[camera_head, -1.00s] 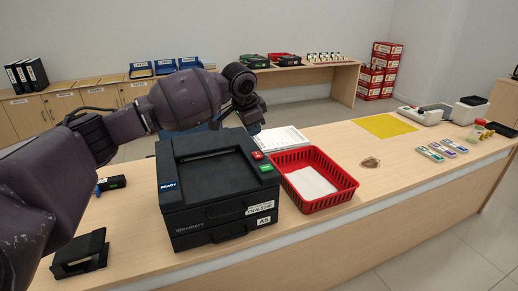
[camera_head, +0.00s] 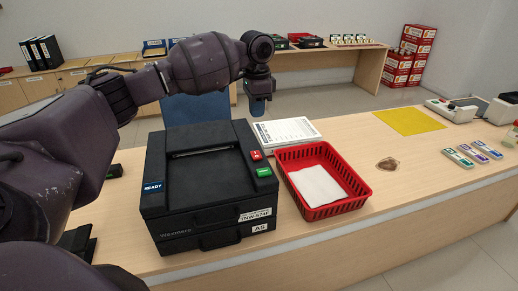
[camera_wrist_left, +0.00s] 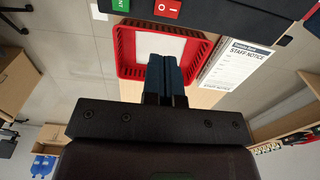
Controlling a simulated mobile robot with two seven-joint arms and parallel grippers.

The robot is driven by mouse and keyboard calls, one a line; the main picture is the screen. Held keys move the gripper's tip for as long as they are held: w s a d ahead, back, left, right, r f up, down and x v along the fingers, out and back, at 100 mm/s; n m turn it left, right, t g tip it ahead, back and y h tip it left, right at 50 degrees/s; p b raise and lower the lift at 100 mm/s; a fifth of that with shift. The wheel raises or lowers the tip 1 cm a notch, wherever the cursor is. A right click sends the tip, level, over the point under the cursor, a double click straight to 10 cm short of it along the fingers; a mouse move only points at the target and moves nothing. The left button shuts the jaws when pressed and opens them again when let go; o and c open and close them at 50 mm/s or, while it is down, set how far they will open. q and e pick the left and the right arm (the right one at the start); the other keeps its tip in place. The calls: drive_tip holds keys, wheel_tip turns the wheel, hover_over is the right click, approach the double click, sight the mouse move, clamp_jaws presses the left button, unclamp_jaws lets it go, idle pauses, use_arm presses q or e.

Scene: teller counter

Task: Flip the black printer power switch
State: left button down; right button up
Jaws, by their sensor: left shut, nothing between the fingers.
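The black printer (camera_head: 205,185) sits on the counter, with a READY label on its left front edge. A red switch (camera_head: 256,155) is on its right top edge, above a green button (camera_head: 264,172). In the left wrist view the red switch (camera_wrist_left: 168,9) shows I and O marks beside the green button (camera_wrist_left: 121,5). My left gripper (camera_head: 258,112) hangs pointing down behind the printer's back right corner, apart from the switch. Its blue fingers (camera_wrist_left: 166,75) are shut and empty. My right gripper is not in view.
A red basket (camera_head: 350,200) with white paper stands right of the printer. A white notice pad (camera_head: 288,131) lies behind it. A yellow mat (camera_head: 410,121) and a small brown object (camera_head: 387,164) lie farther right, with bare counter around them. A blue chair back (camera_head: 190,107) is behind the counter.

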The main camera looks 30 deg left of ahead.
sight(258, 157)
use_arm(q)
wheel_tip(258, 157, down, 13)
drive_tip(key=shift+w+r, duration=0.1)
drive_tip(key=shift+r, duration=0.05)
drive_tip(key=shift+f, duration=0.7)
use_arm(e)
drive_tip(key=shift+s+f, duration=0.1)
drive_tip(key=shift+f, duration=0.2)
